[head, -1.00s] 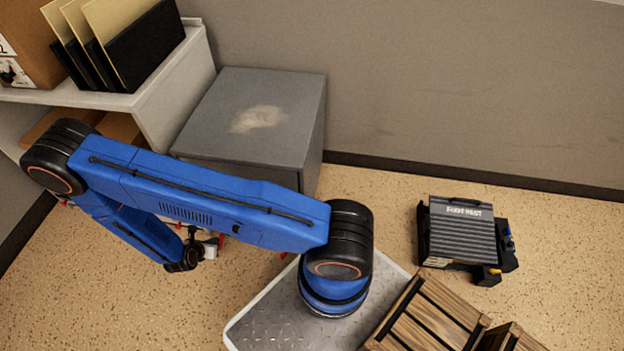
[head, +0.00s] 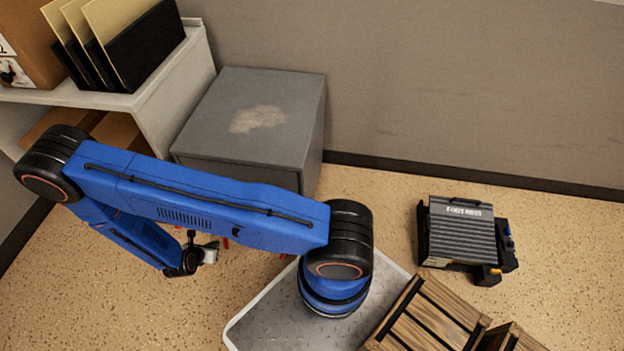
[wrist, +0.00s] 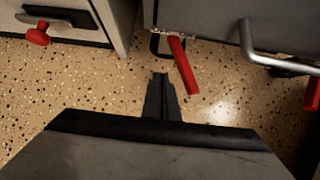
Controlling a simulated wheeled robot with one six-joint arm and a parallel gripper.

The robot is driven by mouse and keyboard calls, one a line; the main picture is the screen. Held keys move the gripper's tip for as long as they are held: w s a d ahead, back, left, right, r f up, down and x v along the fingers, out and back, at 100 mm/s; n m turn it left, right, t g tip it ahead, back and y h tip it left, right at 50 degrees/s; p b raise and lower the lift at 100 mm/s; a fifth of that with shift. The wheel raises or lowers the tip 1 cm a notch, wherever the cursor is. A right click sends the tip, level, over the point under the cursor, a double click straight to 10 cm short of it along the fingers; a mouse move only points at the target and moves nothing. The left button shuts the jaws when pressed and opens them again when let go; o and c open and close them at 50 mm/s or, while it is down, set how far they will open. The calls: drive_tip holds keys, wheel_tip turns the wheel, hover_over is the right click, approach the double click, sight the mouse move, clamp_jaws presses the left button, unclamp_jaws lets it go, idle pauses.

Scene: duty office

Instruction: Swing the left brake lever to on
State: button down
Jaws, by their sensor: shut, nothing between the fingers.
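In the wrist view a red lever (wrist: 182,66) hangs from a dark bracket under a small label strip at the lower edge of a grey cabinet. It slants down to the right; the label cannot be read. A second red lever (wrist: 312,94) is cut off at the right edge, so the first is the left of these two. My gripper (wrist: 160,76) is shut and empty, its tips just left of the left lever's lower part, with a small gap in the picture. In the head view the grey cabinet (head: 262,110) stands behind my arm, which hides most of the levers.
A silver bar handle (wrist: 262,55) crosses the cabinet front to the right of the left lever. A red knob (wrist: 38,34) sits on a unit at left. In the head view are a white shelf (head: 160,100), a footrest (head: 460,235) and wooden crates (head: 430,318). Speckled floor is open below.

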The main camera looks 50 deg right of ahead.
drive_tip(key=shift+s+a, duration=0.1)
drive_tip(key=shift+a, duration=0.75)
drive_tip(key=s+a+r, duration=0.4)
drive_tip(key=a+r, duration=0.2)
drive_tip(key=shift+s+a, duration=0.2)
drive_tip(key=shift+a, duration=0.05)
idle(0.6)
idle(0.5)
